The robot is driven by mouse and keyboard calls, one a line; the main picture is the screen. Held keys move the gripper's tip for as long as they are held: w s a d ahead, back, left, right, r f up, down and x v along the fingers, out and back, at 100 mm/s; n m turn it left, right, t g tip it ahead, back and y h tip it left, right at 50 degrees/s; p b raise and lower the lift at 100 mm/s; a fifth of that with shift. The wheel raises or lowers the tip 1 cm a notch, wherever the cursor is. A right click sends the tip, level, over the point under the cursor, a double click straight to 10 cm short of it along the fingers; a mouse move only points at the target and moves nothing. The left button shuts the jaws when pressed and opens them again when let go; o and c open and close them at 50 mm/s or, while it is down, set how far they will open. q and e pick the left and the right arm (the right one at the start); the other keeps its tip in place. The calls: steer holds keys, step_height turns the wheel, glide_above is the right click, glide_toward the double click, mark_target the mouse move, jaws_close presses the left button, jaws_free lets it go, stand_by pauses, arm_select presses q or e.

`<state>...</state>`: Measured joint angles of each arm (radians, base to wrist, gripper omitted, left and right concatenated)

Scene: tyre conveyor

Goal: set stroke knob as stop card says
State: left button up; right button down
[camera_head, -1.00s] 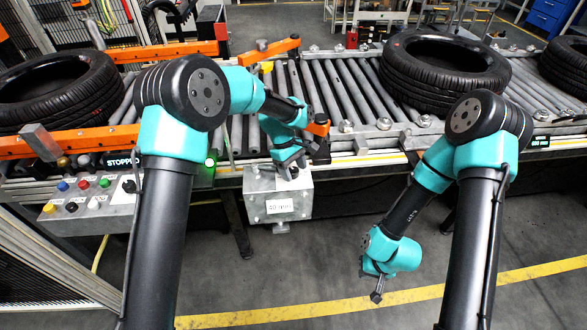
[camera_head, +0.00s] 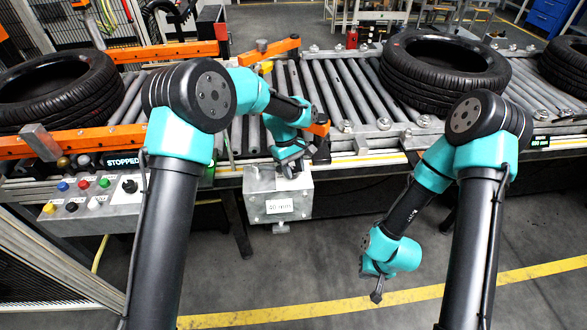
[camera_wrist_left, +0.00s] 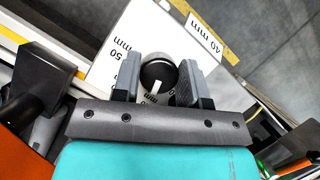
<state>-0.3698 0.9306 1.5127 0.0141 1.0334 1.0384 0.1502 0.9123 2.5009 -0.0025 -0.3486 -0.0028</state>
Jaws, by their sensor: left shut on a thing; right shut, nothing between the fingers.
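The stroke knob (camera_wrist_left: 158,74) is black with a white pointer line and sits on top of a grey box (camera_head: 265,183) at the conveyor's front edge. My left gripper (camera_head: 293,168) is over the box, its fingers on either side of the knob and shut on it. In the left wrist view, the gripper (camera_wrist_left: 156,80) shows the pointer aimed down toward my palm, near a partly hidden mark. A "50 mm" mark is left of the knob. A white card (camera_wrist_left: 205,33) on the box front reads "40 mm". My right gripper (camera_head: 377,296) is shut and empty, low over the floor.
A button panel (camera_head: 92,200) stands left of the box, below a display (camera_head: 122,161) reading "STOPPED". Tyres (camera_head: 445,68) lie on the roller conveyor behind. An orange bar (camera_head: 100,138) runs along the conveyor's left. The floor in front is clear.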

arm_select(q)
steer(key=shift+m, duration=0.3)
steer(key=o, duration=0.9)
steer(key=v, duration=1.7)
steer(key=shift+d+r, duration=0.15)
steer(key=shift+r, duration=0.1)
